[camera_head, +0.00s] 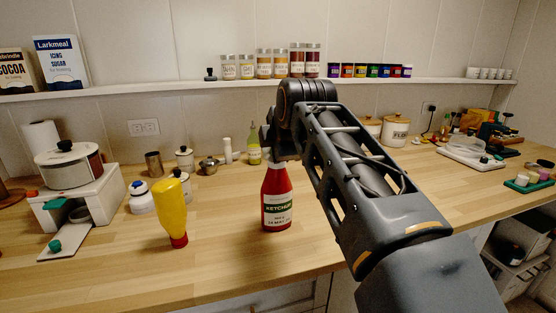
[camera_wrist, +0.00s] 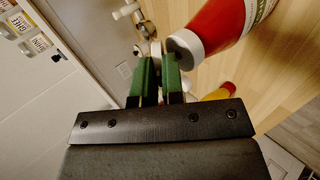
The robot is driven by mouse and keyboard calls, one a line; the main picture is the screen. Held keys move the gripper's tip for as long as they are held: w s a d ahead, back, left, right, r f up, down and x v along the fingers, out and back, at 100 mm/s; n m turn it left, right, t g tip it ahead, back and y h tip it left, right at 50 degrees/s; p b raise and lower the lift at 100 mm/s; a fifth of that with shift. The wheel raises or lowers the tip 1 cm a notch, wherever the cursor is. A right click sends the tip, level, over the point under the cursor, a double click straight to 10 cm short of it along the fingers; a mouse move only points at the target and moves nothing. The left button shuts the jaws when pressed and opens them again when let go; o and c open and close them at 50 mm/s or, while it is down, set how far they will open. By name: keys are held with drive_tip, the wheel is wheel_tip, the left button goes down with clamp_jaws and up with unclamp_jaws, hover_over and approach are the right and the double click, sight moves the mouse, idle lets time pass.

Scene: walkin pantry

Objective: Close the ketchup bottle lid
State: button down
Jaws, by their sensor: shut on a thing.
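My gripper (camera_head: 268,145) is at the bottle's top, mostly hidden by my arm in the head view. In the wrist view the green fingers of my gripper (camera_wrist: 158,68) are close together, shut on a small whitish piece that looks like the lid (camera_wrist: 155,48). How the lid joins the bottle cannot be made out.
A yellow bottle (camera_head: 172,212) stands upside down to the left. Behind are a green-yellow bottle (camera_head: 254,147), a small metal pot (camera_head: 208,165) and jars. A white stand with a cooker (camera_head: 70,168) is at far left. The counter front between the bottles is clear.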

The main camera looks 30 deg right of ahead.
drive_tip(key=shift+s+f+t+b, duration=0.1)
drive_tip(key=shift+f+t+b, duration=0.05)
drive_tip(key=shift+t+b, duration=0.2)
drive_tip(key=c, duration=1.2)
unclamp_jaws()
